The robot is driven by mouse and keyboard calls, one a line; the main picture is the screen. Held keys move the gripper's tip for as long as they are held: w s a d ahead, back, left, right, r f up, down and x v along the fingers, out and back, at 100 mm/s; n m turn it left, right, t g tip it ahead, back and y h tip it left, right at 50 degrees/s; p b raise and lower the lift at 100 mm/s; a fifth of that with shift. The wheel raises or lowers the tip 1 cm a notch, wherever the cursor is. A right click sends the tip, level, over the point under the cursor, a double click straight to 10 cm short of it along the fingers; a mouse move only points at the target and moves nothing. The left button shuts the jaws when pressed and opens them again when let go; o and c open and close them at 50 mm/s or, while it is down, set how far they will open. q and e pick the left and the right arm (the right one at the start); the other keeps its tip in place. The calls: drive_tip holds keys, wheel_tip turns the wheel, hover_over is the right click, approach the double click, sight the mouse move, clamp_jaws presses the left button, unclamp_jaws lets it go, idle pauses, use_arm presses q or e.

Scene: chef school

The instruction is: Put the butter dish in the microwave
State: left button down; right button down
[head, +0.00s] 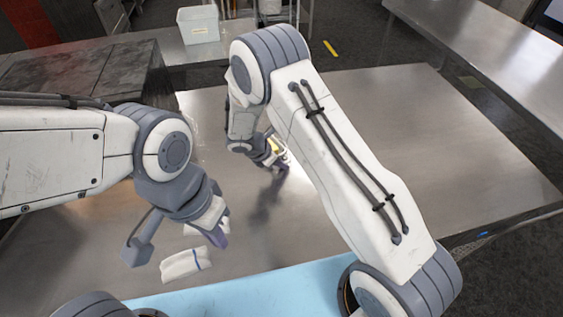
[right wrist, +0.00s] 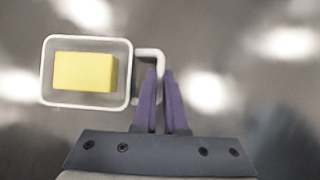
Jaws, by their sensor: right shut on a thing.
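The butter dish (right wrist: 87,103) is a small white-rimmed rectangular dish with a loop handle on one side. A yellow block of butter (right wrist: 84,71) lies in it. My right gripper (right wrist: 160,80) is shut on the dish's handle, with the dish to the left of the fingers. In the head view the butter dish (head: 279,146) is partly hidden by my right gripper (head: 281,168), over the steel table. My left gripper (head: 221,238) is low over the table's front left; its fingers are too hidden to judge. I cannot clearly make out a microwave.
A folded white cloth with a blue stripe (head: 186,264) lies near my left gripper. A dark boxy unit (head: 85,75) stands at the back left. A white bin (head: 198,25) stands behind. The steel table (head: 430,130) is clear on the right.

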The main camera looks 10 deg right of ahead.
drive_tip(key=shift+f, duration=0.15)
drive_tip(key=c, duration=1)
unclamp_jaws()
